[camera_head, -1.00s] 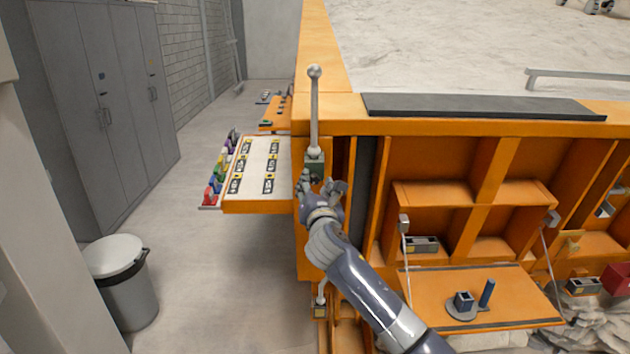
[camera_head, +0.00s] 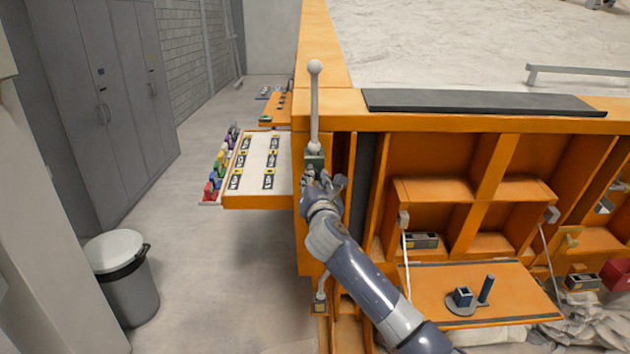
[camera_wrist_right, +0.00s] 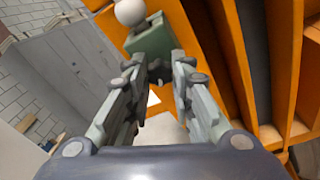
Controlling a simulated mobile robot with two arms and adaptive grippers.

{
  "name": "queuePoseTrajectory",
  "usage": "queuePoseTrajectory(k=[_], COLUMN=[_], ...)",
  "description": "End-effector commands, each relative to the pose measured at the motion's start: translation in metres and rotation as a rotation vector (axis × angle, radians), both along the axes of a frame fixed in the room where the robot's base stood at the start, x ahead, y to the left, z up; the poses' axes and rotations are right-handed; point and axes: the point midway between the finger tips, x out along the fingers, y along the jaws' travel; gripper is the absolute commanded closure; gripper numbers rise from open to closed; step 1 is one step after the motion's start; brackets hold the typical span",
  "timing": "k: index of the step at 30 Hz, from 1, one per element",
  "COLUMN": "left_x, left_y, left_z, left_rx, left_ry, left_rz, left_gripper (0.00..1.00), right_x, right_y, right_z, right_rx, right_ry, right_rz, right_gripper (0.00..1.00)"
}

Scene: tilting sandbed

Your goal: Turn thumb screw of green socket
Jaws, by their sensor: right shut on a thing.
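The green socket (camera_head: 315,160) is fixed to the orange frame's corner post, and an upright grey lever with a round knob (camera_head: 315,66) stands in it. In the right wrist view the green socket (camera_wrist_right: 152,40) is just beyond my fingertips. My right gripper (camera_head: 318,176) is at the socket's lower front. In the wrist view its fingers (camera_wrist_right: 159,70) come together on the thumb screw, which is mostly hidden between the tips. My left gripper is not in view.
A side shelf (camera_head: 260,203) with labels and coloured handles juts out left of the post. A fold-down orange panel (camera_head: 420,305) is at the lower right. A bin (camera_head: 122,275) stands on the floor at left. A second lever and socket (camera_head: 319,306) sit low on the frame.

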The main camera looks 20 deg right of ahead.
Motion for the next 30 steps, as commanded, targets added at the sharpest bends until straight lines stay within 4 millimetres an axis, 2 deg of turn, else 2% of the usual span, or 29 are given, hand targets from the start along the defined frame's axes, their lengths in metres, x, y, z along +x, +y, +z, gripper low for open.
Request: queuePoseTrajectory(k=[8,14,30], left_x=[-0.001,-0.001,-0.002], left_y=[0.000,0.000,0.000], left_z=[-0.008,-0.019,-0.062], left_rx=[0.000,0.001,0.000], left_ry=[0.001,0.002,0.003], left_rz=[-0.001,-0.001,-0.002], left_gripper=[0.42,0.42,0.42], right_x=[0.000,0.000,0.000], right_y=[-0.001,-0.001,-0.001], right_z=[-0.002,-0.004,-0.007], right_rx=[0.128,0.292,0.781], right_ry=[-0.037,-0.084,-0.224], right_rz=[0.023,0.054,0.143], right_gripper=[1.00,1.00,1.00])
